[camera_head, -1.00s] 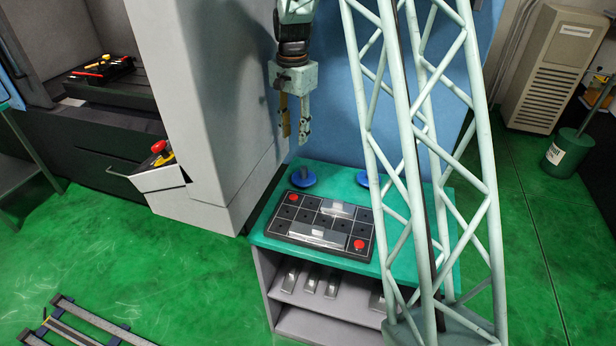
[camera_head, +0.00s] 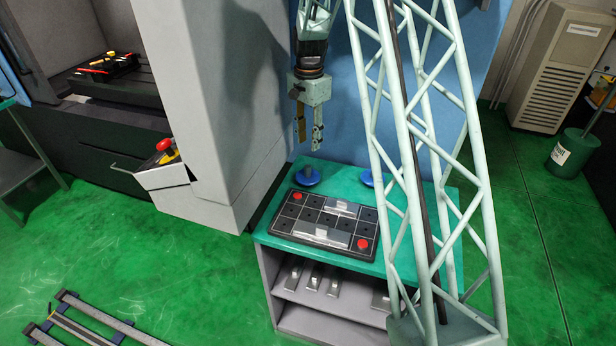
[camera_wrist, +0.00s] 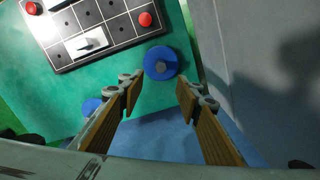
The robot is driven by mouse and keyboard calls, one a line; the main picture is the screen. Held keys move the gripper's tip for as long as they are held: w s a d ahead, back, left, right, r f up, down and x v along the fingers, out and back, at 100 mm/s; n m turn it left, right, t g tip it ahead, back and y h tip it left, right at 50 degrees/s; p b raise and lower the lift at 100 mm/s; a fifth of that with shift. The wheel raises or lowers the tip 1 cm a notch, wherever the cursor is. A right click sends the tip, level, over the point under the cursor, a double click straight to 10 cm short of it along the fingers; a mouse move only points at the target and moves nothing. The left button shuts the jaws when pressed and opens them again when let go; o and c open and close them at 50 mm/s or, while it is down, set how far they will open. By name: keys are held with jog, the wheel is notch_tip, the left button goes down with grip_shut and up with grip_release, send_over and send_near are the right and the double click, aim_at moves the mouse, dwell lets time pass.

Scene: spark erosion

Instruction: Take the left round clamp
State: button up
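The left round clamp (camera_head: 308,178), a blue disc with a grey knob on top, stands at the back left of the green tabletop (camera_head: 265,226). In the wrist view the left clamp (camera_wrist: 155,72) lies just beyond the fingertips, roughly between them. A matching right round clamp (camera_head: 367,179) stands to its right and shows partly behind a finger in the wrist view (camera_wrist: 90,105). My gripper (camera_head: 309,143) points down above the left clamp, with a visible gap in the head view. Its fingers are apart and empty in the wrist view (camera_wrist: 158,90).
A dark gridded plate (camera_head: 283,226) with two red knobs and metal blocks lies in front of the clamps. A grey machine wall (camera_head: 240,100) rises close on the left. Several metal blocks (camera_head: 313,277) lie on the shelf below the tabletop.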

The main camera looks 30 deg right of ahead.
aim_at(308, 166)
jog(key=shift+f, duration=4.25)
jog(key=shift+f, duration=0.15)
jog(key=shift+a+f, duration=0.1)
jog(key=shift+f, duration=2.35)
jog(key=shift+c, duration=0.5)
grip_shut()
